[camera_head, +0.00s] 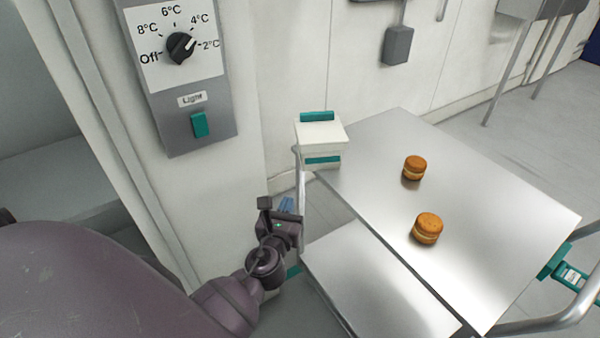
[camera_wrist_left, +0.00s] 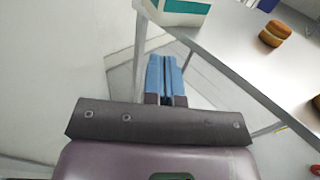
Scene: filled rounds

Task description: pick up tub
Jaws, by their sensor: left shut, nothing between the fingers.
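The tub (camera_head: 320,135) is a white box with teal clips, standing at the far left corner of the steel cart's top. Its lower part also shows at the top of the left wrist view (camera_wrist_left: 182,10). My left gripper (camera_head: 287,205) is beside the cart's left edge, nearer to me than the tub and apart from it. Its blue fingers (camera_wrist_left: 165,78) are together with nothing between them. My right gripper is in neither view.
The steel cart top (camera_head: 480,215) carries two filled rounds, one farther back (camera_head: 414,168) and one nearer (camera_head: 428,229). A lower shelf (camera_head: 350,265) shows below. A wall panel with a dial (camera_head: 181,47) stands left of the cart.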

